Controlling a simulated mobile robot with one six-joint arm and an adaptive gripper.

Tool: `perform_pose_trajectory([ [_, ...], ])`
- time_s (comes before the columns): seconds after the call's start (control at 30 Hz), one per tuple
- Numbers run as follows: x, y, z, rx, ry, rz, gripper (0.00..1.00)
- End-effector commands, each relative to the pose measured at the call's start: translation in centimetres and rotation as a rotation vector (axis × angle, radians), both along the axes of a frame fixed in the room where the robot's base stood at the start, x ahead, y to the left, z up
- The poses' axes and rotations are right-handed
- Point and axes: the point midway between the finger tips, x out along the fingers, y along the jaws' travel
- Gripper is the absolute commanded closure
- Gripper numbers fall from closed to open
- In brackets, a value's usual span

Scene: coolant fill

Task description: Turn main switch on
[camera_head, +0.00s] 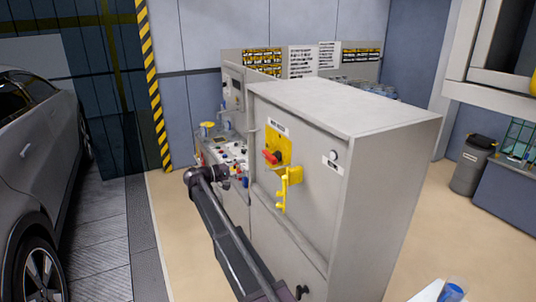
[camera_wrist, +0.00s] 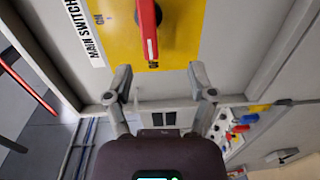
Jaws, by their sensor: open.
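The main switch (camera_head: 272,156) is a red handle on a yellow plate on the front of a grey cabinet. In the wrist view the red handle (camera_wrist: 148,28) is at the top centre, beside a white "MAIN SWITCH" label (camera_wrist: 84,32) and the word "ON". My gripper (camera_wrist: 162,84) is open, with its two fingers apart and nothing between them. Its fingertips show just below the yellow plate (camera_wrist: 184,52), apart from the handle in the picture. In the head view my arm reaches up to the left of the switch, and the fingers are hard to make out.
A yellow lockout hasp (camera_head: 288,186) hangs below the switch on the grey cabinet (camera_head: 330,215). A panel of coloured buttons (camera_head: 228,150) stands behind my arm. A grey car (camera_head: 36,170) is at the left.

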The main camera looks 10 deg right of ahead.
Motion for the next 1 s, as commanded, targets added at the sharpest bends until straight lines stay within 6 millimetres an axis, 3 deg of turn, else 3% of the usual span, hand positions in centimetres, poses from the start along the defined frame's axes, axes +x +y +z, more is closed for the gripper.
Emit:
perform_pose_trajectory([
  [0.17, 1.1, 1.3, 1.3, -0.046, -0.016, 0.009, 0.29],
  [0.57, 1.0, 1.3, 1.2, -0.047, -0.016, 0.010, 0.29],
  [0.77, 1.3, 0.5, 1.2, -0.046, -0.016, 0.010, 0.29],
  [1.0, 2.1, -2.1, 1.2, -0.046, -0.016, 0.009, 0.29],
])
